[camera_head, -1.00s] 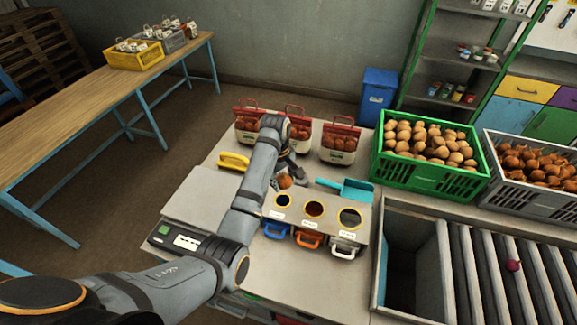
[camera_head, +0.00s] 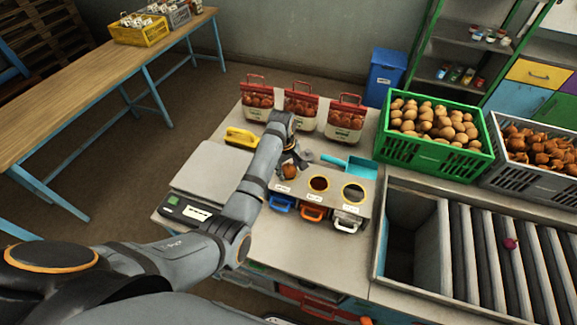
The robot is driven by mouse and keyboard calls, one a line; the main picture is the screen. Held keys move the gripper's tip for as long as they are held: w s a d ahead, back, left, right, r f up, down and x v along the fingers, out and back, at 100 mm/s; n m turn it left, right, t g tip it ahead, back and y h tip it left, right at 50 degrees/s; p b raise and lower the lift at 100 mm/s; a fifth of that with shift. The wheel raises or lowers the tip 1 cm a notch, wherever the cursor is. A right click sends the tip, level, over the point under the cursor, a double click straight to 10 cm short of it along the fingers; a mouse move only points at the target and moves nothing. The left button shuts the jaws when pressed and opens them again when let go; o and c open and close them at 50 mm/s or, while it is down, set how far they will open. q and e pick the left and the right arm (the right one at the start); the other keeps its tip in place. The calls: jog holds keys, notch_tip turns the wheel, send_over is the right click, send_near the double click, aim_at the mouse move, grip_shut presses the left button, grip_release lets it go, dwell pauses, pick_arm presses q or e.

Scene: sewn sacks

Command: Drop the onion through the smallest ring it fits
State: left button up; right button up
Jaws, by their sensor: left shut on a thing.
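My left gripper (camera_head: 294,163) points down and is shut on a brown onion (camera_head: 290,171). The onion is over the left end of the ring stand (camera_head: 336,203) and hides the left ring; I cannot tell how far above that ring it is. My right gripper is out of view.
A teal scoop (camera_head: 358,167) lies behind the stand. Several red-topped onion sacks (camera_head: 345,118) stand at the back. A scale (camera_head: 193,210) and a yellow object (camera_head: 241,138) are left. A green crate (camera_head: 430,155) and a grey crate (camera_head: 520,180) stand right.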

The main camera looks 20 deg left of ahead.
aim_at(285, 169)
pick_arm(q)
jog(key=o, duration=1.2)
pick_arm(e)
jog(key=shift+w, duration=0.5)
pick_arm(q)
jog(key=shift+o, duration=0.2)
jog(key=shift+r, duration=0.35)
notch_tip(285, 169, up, 11)
jog(key=s, duration=0.1)
jog(key=shift+a, duration=0.4)
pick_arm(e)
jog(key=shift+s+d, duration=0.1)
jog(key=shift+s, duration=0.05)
pick_arm(q)
jog(key=shift+r, duration=0.1)
